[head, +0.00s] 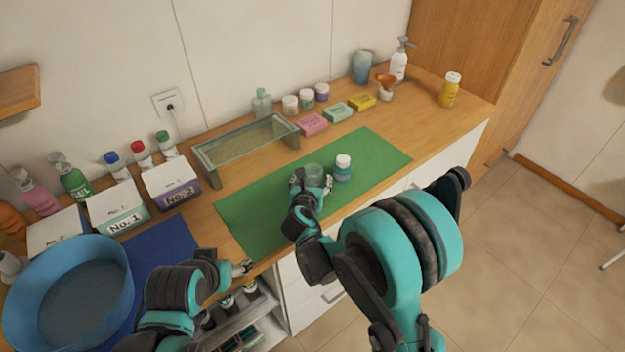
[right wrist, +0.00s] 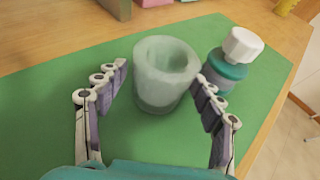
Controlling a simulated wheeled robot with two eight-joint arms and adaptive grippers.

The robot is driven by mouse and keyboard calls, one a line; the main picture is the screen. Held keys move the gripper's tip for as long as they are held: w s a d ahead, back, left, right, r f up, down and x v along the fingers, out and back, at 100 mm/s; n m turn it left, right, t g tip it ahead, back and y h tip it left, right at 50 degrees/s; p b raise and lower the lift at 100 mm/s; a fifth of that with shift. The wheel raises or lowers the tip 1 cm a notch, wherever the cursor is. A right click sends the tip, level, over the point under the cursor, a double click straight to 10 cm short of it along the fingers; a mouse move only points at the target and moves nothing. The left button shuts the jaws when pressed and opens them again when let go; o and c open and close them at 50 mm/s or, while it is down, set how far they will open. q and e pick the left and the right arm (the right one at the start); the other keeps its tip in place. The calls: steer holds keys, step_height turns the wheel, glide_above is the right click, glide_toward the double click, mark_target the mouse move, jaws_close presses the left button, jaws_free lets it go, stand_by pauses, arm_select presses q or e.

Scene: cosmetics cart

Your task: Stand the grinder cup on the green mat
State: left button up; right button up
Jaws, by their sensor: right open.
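The grinder cup (head: 313,171), a pale grey-green cup with an open top, stands upright on the green mat (head: 255,205). It also shows in the right wrist view (right wrist: 158,92), on the mat (right wrist: 45,125). My right gripper (head: 311,187) is open, and the right wrist view shows its fingers (right wrist: 162,84) on either side of the cup with no clear grip on it. My left gripper (head: 243,267) is at the front edge of the counter, away from the cup; its finger opening is too small to read.
A teal bottle with a white cap (head: 343,170) stands on the mat close to the right of the cup. A glass shelf (head: 245,145) and several colored boxes (head: 338,112) are behind the mat. A blue basin (head: 110,290) is at the left. The mat's left part is clear.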

arm_select(q)
steer(key=shift+r, duration=0.2)
arm_select(e)
steer(key=shift+r, duration=0.2)
steer(key=p+v, duration=0.3)
steer(key=v, duration=0.9)
steer(key=s+d+r+m+g, duration=0.2)
steer(key=s+d+m, duration=0.1)
steer(key=d+m, duration=0.45)
steer(key=s+d+r+m+g, duration=0.1)
steer(key=s+d+m+g, duration=0.1)
steer(key=s+d+m, duration=0.5)
arm_select(q)
steer(key=shift+r, duration=1.35)
arm_select(e)
steer(key=s+d+m+g+y, duration=0.1)
steer(key=s+m, duration=0.3)
steer(key=m, duration=0.6)
steer(key=s+d+r+m+g+y, duration=0.1)
steer(key=s+d+m, duration=0.1)
steer(key=s+m, duration=0.3)
steer(key=shift+s+r+m, duration=0.2)
steer(key=shift+m, duration=2.15)
steer(key=shift+d, duration=0.1)
